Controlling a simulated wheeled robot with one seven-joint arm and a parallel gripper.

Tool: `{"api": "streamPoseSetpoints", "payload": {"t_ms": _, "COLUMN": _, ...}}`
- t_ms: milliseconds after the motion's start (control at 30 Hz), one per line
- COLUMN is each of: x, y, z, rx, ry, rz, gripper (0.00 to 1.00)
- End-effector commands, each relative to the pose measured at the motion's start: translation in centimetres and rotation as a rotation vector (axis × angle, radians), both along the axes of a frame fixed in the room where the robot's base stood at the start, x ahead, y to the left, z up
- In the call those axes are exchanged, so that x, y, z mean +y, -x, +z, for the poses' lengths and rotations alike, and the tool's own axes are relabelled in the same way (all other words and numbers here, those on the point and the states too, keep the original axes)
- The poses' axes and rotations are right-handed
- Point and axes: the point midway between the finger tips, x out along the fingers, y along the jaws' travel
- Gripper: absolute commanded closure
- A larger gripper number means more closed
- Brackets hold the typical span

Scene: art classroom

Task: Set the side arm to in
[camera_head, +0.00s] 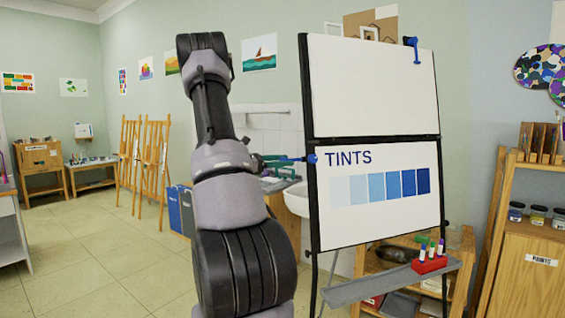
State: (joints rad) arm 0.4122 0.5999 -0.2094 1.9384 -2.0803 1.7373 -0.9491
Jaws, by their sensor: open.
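The flipchart board (376,130) stands right of centre, with a black frame and a white sheet headed TINTS. The side arm (292,160) is a thin blue rod at the board's left edge. It sticks out to the left from a round blue knob at mid-height. A small dark part, which looks like the tip of my gripper (261,161), shows beside my arm near the rod's outer end. The rest of my gripper is hidden behind my arm. I cannot tell whether it touches the rod.
A grey tray (350,291) with a red marker holder (430,263) juts out below the board. A white sink (296,199) stands behind the rod. A wooden shelf unit (520,190) is at right. The floor at left is clear.

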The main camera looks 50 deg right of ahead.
Motion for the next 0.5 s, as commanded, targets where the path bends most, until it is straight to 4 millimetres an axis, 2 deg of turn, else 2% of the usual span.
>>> {"api": "streamPoseSetpoints", "payload": {"t_ms": 167, "x": 0.01, "y": -0.03, "z": 0.00, "rx": 0.000, "ry": 0.000, "rz": 0.001, "gripper": 0.41}}
{"api": "streamPoseSetpoints", "payload": {"t_ms": 200, "x": 0.01, "y": -0.03, "z": 0.00, "rx": 0.000, "ry": 0.000, "rz": 0.001, "gripper": 0.48}}
{"api": "streamPoseSetpoints", "payload": {"t_ms": 267, "x": 0.02, "y": -0.03, "z": 0.00, "rx": 0.000, "ry": 0.000, "rz": 0.001, "gripper": 0.71}}
{"api": "streamPoseSetpoints", "payload": {"t_ms": 333, "x": 0.01, "y": -0.04, "z": 0.01, "rx": 0.000, "ry": 0.000, "rz": 0.001, "gripper": 0.98}}
{"api": "streamPoseSetpoints", "payload": {"t_ms": 500, "x": 0.02, "y": -0.05, "z": 0.01, "rx": 0.000, "ry": 0.000, "rz": 0.001, "gripper": 1.00}}
